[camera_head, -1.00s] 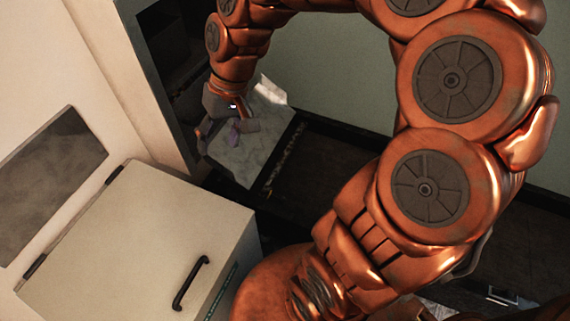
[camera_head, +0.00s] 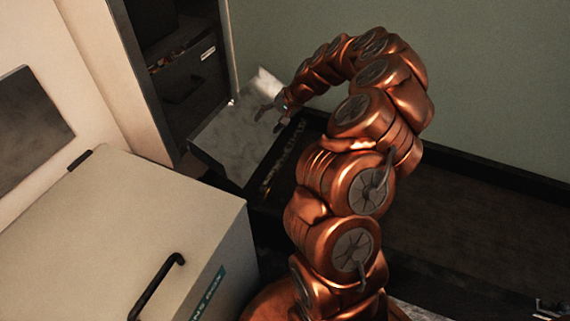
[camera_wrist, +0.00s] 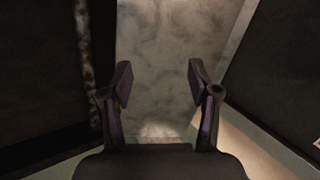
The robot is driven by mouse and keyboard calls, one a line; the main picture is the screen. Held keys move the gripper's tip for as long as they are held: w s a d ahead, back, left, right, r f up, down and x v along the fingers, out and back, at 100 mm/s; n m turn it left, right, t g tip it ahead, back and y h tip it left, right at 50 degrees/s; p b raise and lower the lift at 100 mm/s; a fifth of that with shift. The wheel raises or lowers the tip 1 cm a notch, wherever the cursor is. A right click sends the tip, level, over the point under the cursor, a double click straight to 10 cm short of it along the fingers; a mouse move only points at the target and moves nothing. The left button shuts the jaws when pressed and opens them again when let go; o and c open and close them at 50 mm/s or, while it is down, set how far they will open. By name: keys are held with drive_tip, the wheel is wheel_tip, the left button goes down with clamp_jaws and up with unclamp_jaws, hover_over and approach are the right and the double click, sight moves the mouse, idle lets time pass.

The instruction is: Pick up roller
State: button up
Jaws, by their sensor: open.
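I cannot make out a roller in either view. My gripper (camera_head: 270,117) is at the far end of my arm, above a pale grey, marbled sloping plate (camera_head: 225,145). In the wrist view my gripper (camera_wrist: 160,80) has its two dark fingers spread wide, with nothing between them. Behind the gap lies the same grey plate (camera_wrist: 160,40), with a bright patch near its lower part. How far the fingers are from the plate is hard to tell.
A dark cabinet (camera_head: 185,85) stands behind and left of the plate. A cream box (camera_head: 120,230) with a black handle is at the lower left. A dark, long trough (camera_head: 480,215) runs along the green wall at right and looks empty.

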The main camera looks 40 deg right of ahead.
sight(288, 150)
drive_tip(key=s+d+f+m+h+b, duration=0.1)
drive_tip(key=s+d+f+m+b, duration=0.25)
drive_tip(key=d+f, duration=0.85)
drive_tip(key=shift+w+a+r+b+x, duration=0.1)
drive_tip(key=shift+b+x, duration=0.55)
drive_tip(key=shift+x, duration=0.9)
drive_tip(key=shift+w+a+r+b+x, duration=0.15)
drive_tip(key=shift+b+x, duration=0.5)
drive_tip(key=shift+x, duration=0.9)
drive_tip(key=shift+w+r+b+x, duration=0.1)
drive_tip(key=shift+b+x, duration=0.55)
drive_tip(key=shift+x, duration=0.95)
drive_tip(key=shift+c, duration=0.3)
drive_tip(key=shift+h, duration=0.3)
clamp_jaws()
